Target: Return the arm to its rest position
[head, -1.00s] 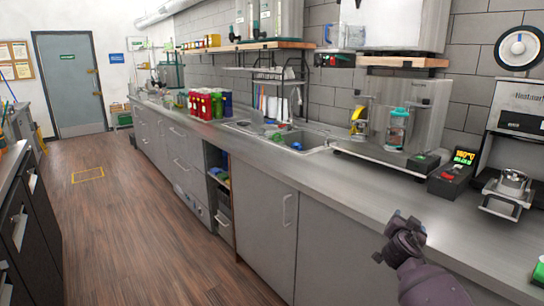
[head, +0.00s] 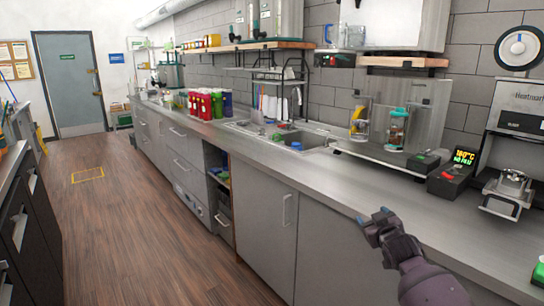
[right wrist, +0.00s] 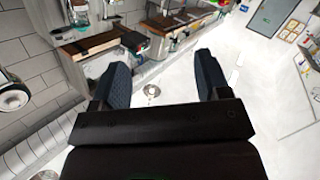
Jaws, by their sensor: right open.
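My right gripper (head: 371,222) is in the lower right of the head view, in front of the counter's front edge. It is apart from every object there. In the right wrist view its two dark fingers (right wrist: 164,78) stand wide apart with nothing between them. My left gripper is not in the head view.
The grey counter (head: 330,185) runs along the right. On it stand a machine holding a teal-lidded cup (head: 397,128), a black display box (head: 457,172), a sealer (head: 515,130) and several coloured bottles (head: 209,104). The wooden floor (head: 140,220) is clear.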

